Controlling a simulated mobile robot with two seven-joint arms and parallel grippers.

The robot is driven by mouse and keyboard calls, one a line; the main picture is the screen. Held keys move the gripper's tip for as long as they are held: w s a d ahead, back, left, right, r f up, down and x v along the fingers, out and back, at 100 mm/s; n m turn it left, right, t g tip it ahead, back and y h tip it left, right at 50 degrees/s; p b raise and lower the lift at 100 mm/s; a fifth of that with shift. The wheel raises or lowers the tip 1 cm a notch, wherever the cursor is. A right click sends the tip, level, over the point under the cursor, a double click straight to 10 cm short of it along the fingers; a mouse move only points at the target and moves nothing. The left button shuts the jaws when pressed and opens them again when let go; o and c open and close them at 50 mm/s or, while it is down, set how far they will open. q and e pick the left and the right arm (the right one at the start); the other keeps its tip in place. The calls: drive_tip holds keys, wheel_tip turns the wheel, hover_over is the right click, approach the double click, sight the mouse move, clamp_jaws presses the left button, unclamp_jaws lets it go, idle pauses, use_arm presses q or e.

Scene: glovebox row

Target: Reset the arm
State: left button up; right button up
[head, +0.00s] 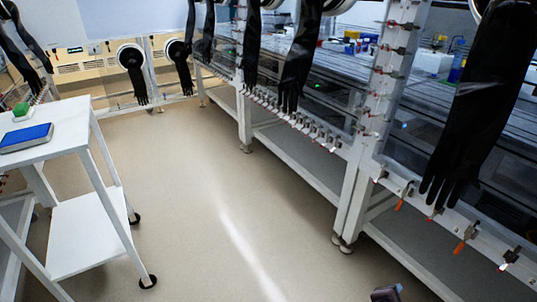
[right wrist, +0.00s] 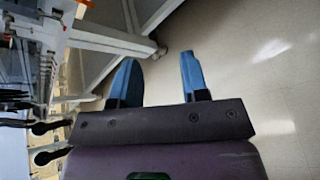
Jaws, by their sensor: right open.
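My right gripper (right wrist: 157,82) shows in the right wrist view with its two blue fingers apart and nothing between them. Pale floor and the white legs of a bench frame lie beyond the fingers. In the head view a small dark part with a bluish edge shows at the bottom edge, right of the middle; it looks like the end of my right arm. My left gripper is in neither view.
A white cart (head: 85,225) stands at the left with a blue-topped item (head: 27,137) and a green-and-white item (head: 22,112) on top. A glovebox row (head: 375,105) with hanging black gloves (head: 478,110) runs along the right. The floor (head: 190,200) between is clear.

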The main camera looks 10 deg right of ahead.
drive_tip(key=w+d+r+n+t+h, duration=0.25)
drive_tip(key=d+r, duration=0.65)
drive_tip(key=d, duration=0.5)
drive_tip(key=s+a+f+m+y, duration=0.35)
drive_tip(key=s+a+y, duration=0.25)
drive_tip(key=s+a, duration=0.3)
drive_tip(key=s+a+f+m+y, duration=0.35)
drive_tip(key=s+a+y, duration=0.3)
drive_tip(key=s, duration=0.45)
drive_tip(key=shift+s+a+r+m+y, duration=0.35)
drive_tip(key=shift+s+a+r+m, duration=0.45)
drive_tip(key=shift+a+m, duration=1.9)
drive_tip(key=shift+s+a+r+m+y, duration=0.4)
drive_tip(key=shift+s+a+m, duration=1.1)
drive_tip(key=shift+a, duration=1.9)
use_arm(q)
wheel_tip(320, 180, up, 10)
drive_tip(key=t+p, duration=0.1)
drive_tip(key=p, duration=1.1)
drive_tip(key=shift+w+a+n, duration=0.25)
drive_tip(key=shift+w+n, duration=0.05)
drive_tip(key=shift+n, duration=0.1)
use_arm(e)
wheel_tip(320, 180, up, 10)
drive_tip(key=w+m+t, duration=0.1)
drive_tip(key=t, duration=0.1)
drive_tip(key=shift+d, duration=0.15)
